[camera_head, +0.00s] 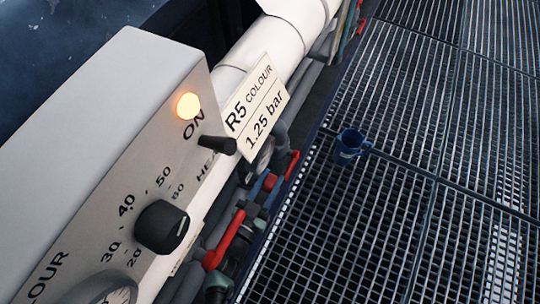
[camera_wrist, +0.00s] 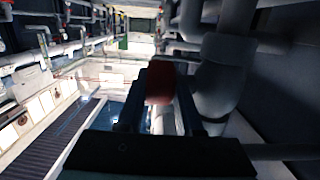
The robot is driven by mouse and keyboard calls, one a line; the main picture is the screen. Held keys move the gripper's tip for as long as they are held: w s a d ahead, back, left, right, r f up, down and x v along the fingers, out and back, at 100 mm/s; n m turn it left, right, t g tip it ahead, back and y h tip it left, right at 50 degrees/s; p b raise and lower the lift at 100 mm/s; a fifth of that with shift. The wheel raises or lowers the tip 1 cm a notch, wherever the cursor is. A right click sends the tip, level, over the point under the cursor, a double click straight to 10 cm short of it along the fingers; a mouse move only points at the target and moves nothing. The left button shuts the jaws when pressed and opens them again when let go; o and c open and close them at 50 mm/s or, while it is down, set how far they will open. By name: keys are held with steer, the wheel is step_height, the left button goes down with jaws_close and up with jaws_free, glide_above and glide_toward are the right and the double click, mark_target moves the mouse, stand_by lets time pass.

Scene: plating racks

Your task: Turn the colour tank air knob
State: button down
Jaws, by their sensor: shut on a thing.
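In the wrist view my gripper (camera_wrist: 158,112) is shut on a dull red knob (camera_wrist: 161,82), which sits between its two fingers. The picture is dark there, so I cannot tell how far the knob is turned. No label shows beside it. In the head view a cream sign (camera_head: 257,107) reads "R5 COLOUR 1.25 bar". A small round gauge (camera_head: 263,156) is partly hidden below the sign, near red-handled valves (camera_head: 229,240). My gripper is not visible in the head view.
A grey control box (camera_head: 130,130) with a lit orange lamp (camera_head: 188,105), a black dial knob (camera_head: 162,227) and a toggle switch (camera_head: 217,145) fills the left. A blue mug (camera_head: 348,146) stands on the grating floor (camera_head: 430,150). Grey pipes (camera_wrist: 222,75) run close right of my gripper.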

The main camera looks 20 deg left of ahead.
steer(key=shift+r+g+p, duration=0.15)
steer(key=shift+g+p, duration=0.55)
steer(key=shift+p, duration=0.9)
steer(key=shift+f+g, duration=0.3)
steer(key=c, duration=0.8)
jaws_free()
steer(key=shift+c, duration=0.2)
steer(key=shift+f+b, duration=0.1)
steer(key=shift+b, duration=0.3)
